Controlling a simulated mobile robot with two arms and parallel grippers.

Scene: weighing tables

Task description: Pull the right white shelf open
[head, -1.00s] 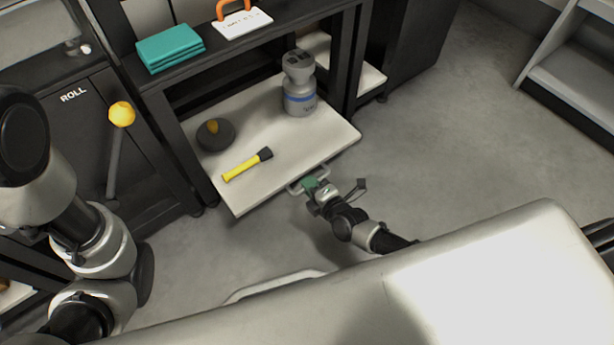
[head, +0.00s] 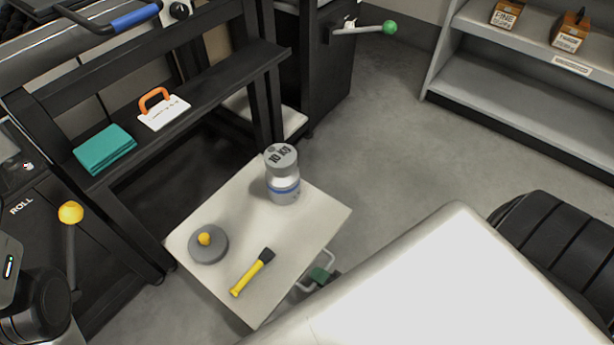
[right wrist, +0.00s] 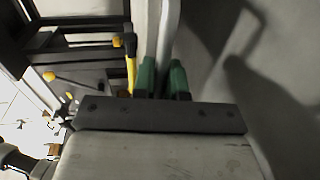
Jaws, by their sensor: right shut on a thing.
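The right white shelf (head: 225,285) stands well out from under the black bench. It carries a grey weight marked 10 KG (head: 284,185), a round grey disc with a yellow knob (head: 208,245) and a yellow-handled tool with a black head (head: 252,272). Its pale handle (head: 331,259) is at the front edge. My right gripper (head: 318,277), with green fingertips, is shut on this handle, partly hidden behind my white body. In the right wrist view the handle (right wrist: 169,35) runs between the green fingers (right wrist: 163,80). My left arm shows at lower left; its gripper is out of view.
The black bench (head: 205,95) holds a teal stack (head: 104,148) and a white block with an orange handle (head: 165,112). A yellow-knobbed lever (head: 71,213) is at left. A grey rack (head: 520,95) stands at upper right. Open floor (head: 385,140) lies between.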

